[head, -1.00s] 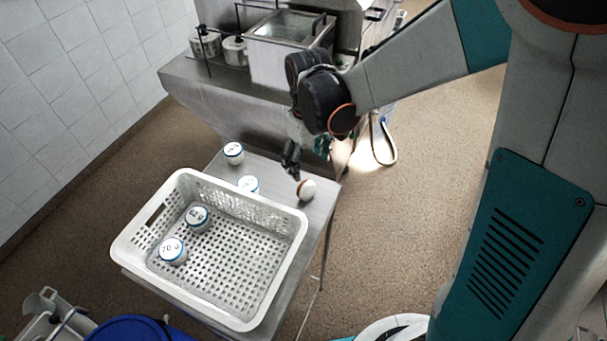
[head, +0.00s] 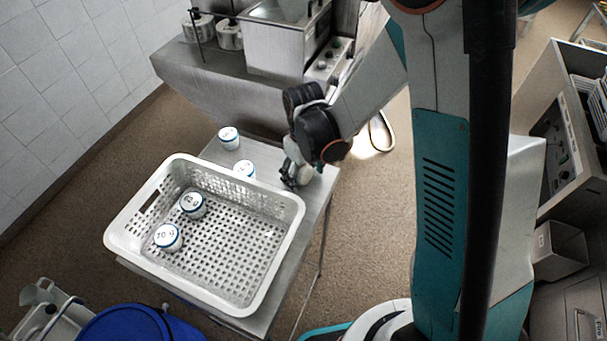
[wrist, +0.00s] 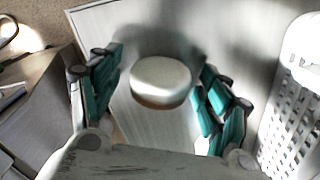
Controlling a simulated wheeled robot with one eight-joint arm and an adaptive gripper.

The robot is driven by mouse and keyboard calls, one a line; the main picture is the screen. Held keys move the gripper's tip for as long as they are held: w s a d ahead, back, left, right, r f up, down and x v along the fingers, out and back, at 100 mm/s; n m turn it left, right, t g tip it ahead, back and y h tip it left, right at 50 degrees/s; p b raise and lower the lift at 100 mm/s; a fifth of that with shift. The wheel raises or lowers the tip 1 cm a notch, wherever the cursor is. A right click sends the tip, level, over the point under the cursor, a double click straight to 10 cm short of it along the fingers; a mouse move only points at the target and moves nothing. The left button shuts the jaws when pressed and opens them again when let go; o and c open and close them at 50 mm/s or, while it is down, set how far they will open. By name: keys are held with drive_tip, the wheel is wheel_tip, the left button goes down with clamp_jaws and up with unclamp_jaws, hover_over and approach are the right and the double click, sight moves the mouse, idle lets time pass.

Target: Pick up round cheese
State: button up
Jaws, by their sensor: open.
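The round cheese (wrist: 161,81) is a white disc with a brownish underside, seen in the wrist view on the metal table. My gripper (wrist: 158,92) is open, with one teal-padded finger on each side of the cheese and a visible gap to each. In the head view my gripper (head: 291,176) is low over the table (head: 318,193), just right of the basket. The cheese is mostly hidden there by my gripper.
A white perforated basket (head: 290,235) with two white cups (head: 168,237) inside stands left of my gripper; its wall also shows in the wrist view (wrist: 297,125). Two more white cups (head: 229,138) (head: 244,169) stand behind the basket. A metal counter (head: 200,85) is behind.

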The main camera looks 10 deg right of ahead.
drive_tip(key=c, duration=1.3)
drive_tip(key=shift+o, duration=0.2)
drive_tip(key=shift+r, duration=0.2)
